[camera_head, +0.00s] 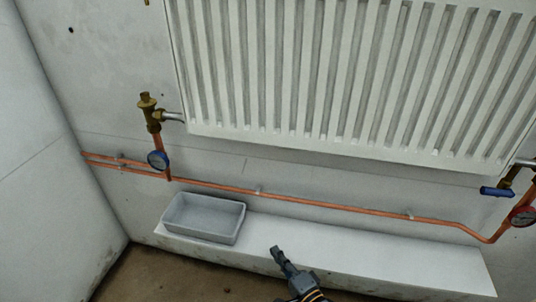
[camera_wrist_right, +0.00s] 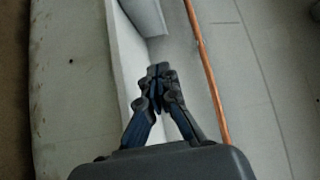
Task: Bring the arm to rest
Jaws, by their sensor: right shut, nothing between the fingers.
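My right gripper (camera_head: 277,252) comes in from the bottom of the head view, over the front part of the white ledge. It is shut and empty. In the right wrist view its two fingers meet at the tips (camera_wrist_right: 158,70), with nothing between them. The grey tray on the ledge is to its left in the head view, apart from it. My left gripper is in neither view.
A white radiator (camera_head: 350,145) hangs on the wall. The grey tray (camera_head: 190,232) looks empty. The white ledge (camera_head: 390,260) is clear right of it.

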